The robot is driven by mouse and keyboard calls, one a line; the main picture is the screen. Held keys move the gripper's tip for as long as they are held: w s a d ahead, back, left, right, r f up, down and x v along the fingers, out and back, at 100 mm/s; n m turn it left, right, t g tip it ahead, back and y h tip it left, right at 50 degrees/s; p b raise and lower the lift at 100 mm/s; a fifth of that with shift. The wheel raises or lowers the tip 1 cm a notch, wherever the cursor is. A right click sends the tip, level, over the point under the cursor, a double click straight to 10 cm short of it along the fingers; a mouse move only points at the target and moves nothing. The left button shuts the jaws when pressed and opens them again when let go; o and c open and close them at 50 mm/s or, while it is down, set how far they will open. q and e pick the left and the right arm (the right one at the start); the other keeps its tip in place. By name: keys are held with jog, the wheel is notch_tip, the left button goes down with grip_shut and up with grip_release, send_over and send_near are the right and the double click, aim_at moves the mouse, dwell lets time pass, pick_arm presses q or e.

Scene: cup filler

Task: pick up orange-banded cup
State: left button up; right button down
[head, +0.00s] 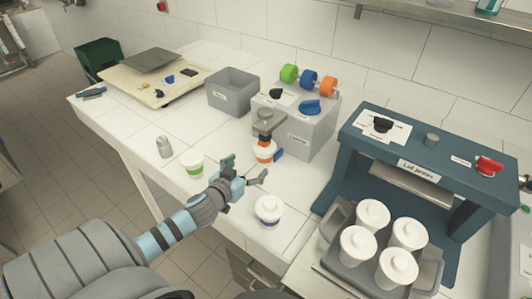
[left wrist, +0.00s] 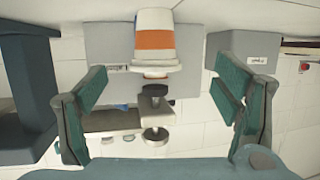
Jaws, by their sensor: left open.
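The orange-banded cup (head: 264,152) is white with an orange band and stands upright under the nozzle of the grey filler (head: 312,125). It also shows in the left wrist view (left wrist: 154,40), top centre, in a picture that looks upside down. My left gripper (head: 246,168) is open and empty in front of the cup, on the near side. In the left wrist view its fingers (left wrist: 160,78) stand wide apart at either side, with the cup beyond them and between their lines, apart from both. My right gripper is not in view.
A green-banded cup (head: 192,164) stands left of my gripper and a lidded cup (head: 268,210) just right of it. A metal shaker (head: 164,147) is farther left. A grey bin (head: 233,90) is behind. The blue lid press (head: 420,165) and a tray of lidded cups (head: 348,212) fill the right.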

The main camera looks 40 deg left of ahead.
aim_at(260, 157)
pick_arm(q)
jog(key=x, duration=0.6)
jog(key=b+x, duration=0.1)
jog(key=x, duration=0.3)
jog(key=shift+d, duration=0.3)
jog(key=shift+r, duration=0.1)
jog(key=shift+c, duration=0.3)
jog(key=c, duration=1.4)
